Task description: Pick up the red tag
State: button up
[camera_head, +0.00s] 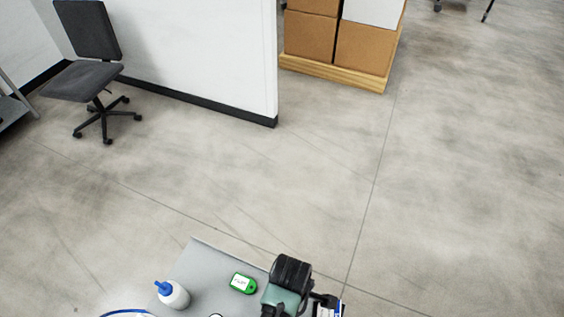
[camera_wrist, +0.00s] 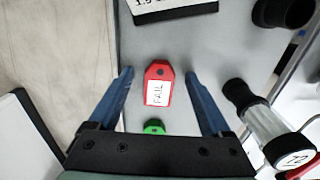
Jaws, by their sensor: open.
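The red tag (camera_wrist: 158,92), with a white label reading "FAIL" and a dark hole, lies flat on the grey table (camera_wrist: 212,52) in the wrist view. My gripper (camera_wrist: 159,73) is open, with one blue finger on each side of the tag and a visible gap on both sides. Nothing is between the fingers except the tag below or between them; the height gap is hard to judge. In the head view the red tag cannot be seen.
A green tag (camera_head: 242,283) lies on the table, partly hidden by my gripper's body in the wrist view (camera_wrist: 154,128). A white bottle (camera_head: 174,295) with a blue top stands left. A labelled black block (camera_wrist: 175,9) and a clear-and-black cylinder (camera_wrist: 262,122) flank the wrist view.

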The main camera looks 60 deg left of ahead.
grip_shut()
dwell(0.3)
jog(key=shift+r, duration=0.1)
